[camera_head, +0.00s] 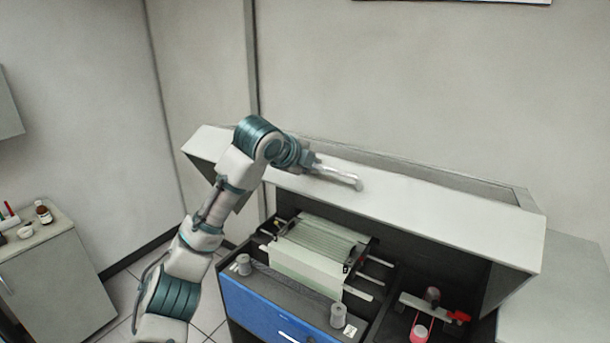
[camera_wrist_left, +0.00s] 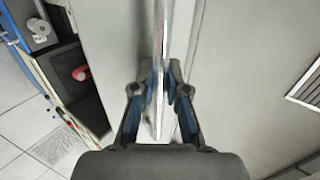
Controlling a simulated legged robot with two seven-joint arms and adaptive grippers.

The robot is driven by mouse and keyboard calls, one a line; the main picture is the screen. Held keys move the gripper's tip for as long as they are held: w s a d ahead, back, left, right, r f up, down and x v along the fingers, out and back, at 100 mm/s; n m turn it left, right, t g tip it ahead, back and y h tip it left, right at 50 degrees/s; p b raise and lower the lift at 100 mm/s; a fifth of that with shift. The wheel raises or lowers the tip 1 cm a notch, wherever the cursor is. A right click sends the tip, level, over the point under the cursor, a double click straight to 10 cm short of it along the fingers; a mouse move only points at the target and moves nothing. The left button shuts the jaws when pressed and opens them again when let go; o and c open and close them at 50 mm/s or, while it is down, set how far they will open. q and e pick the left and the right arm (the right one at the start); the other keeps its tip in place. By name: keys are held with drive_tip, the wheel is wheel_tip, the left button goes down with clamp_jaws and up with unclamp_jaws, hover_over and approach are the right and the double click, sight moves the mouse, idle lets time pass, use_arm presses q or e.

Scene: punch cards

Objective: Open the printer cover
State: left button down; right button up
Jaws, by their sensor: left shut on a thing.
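The printer cover (camera_head: 420,205) is a long light-grey lid. It stands raised and tilted over the open top of the printer (camera_head: 255,305), which has a dark body and a blue front. A pale bar-like handle (camera_head: 340,175) sticks out from the cover. My left gripper (camera_head: 308,161) is at the left end of this handle. In the left wrist view my left gripper (camera_wrist_left: 160,88) is shut on the thin handle (camera_wrist_left: 161,50), with the blue-padded fingers on both sides. My right gripper is in neither view.
Inside the printer lie pale green paper (camera_head: 310,250), grey knobs (camera_head: 338,314) and a red part (camera_head: 419,332). A white cabinet (camera_head: 60,285) with a brown bottle (camera_head: 43,212) stands at the left. A wall is close behind the cover.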

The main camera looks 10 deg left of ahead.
use_arm(q)
drive_tip(key=c, duration=1.4)
unclamp_jaws()
drive_tip(key=shift+d+f, duration=0.15)
drive_tip(key=shift+d, duration=0.05)
drive_tip(key=shift+c, duration=0.2)
drive_tip(key=shift+o, duration=1.3)
drive_tip(key=shift+w+d, duration=0.15)
drive_tip(key=shift+w, duration=0.05)
drive_tip(key=shift+d, duration=0.15)
drive_tip(key=shift+s+r, duration=0.2)
drive_tip(key=shift+r, duration=0.1)
drive_tip(key=v, duration=1.1)
